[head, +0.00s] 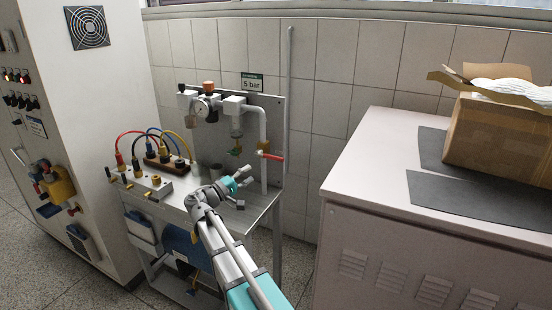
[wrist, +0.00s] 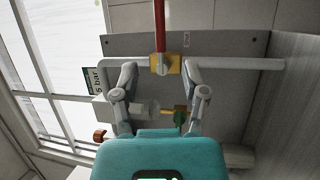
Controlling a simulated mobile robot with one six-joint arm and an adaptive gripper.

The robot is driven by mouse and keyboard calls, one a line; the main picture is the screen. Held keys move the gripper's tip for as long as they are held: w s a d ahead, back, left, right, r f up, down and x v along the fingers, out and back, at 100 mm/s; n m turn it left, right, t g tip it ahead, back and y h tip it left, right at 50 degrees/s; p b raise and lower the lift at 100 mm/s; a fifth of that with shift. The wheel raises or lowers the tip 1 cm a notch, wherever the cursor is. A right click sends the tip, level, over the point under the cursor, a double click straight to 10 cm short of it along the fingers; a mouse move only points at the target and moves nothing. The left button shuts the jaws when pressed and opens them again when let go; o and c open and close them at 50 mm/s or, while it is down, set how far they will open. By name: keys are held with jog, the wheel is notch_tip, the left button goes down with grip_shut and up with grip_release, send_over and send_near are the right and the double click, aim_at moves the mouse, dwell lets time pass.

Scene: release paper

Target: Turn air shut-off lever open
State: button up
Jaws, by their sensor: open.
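The air shut-off lever (head: 272,156) is red and sits on the vertical pipe at the right of the panel. It stands out across the pipe, pointing right. In the wrist view the red lever (wrist: 159,25) runs up from a brass valve body (wrist: 167,64), square to the pipe. My gripper (head: 244,188) is open and empty, below and left of the lever in the head view. In the wrist view my gripper's fingertips (wrist: 161,70) appear on either side of the valve body. No contact shows, and the remaining distance is hard to tell.
The panel holds a gauge (head: 201,107), a regulator and a "5 bar" sign (head: 252,82). A pale cabinet (head: 390,165) with a cardboard box (head: 497,135) stands right.

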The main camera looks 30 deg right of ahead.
aim_at(275, 158)
jog(key=p+x, duration=0.2)
jog(key=x, duration=1)
jog(key=shift+d, duration=0.15)
grip_shut()
